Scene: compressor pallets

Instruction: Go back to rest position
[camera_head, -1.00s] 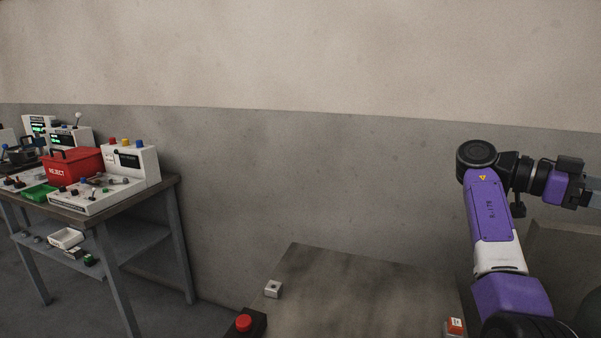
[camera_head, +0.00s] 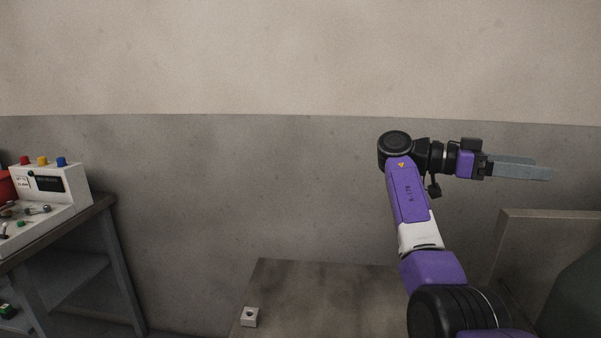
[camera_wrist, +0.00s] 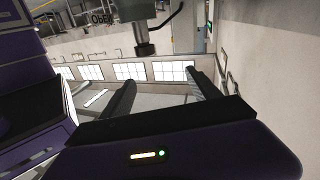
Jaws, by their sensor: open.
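My gripper (camera_head: 522,168) is at the right of the head view, at the end of my raised purple and white arm. Its long grey fingers point to the right, level, in front of the wall. In the wrist view, the two fingers (camera_wrist: 160,92) stand apart with nothing between them. My gripper is open and empty and touches nothing that I can see.
A flat grey-brown surface (camera_head: 315,290) lies below my arm, with a small pale block (camera_head: 249,317) on its left part. A workbench (camera_head: 62,240) with a white control box (camera_head: 62,188) stands at the left. A grey panel (camera_head: 545,225) rises at the lower right, below my gripper.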

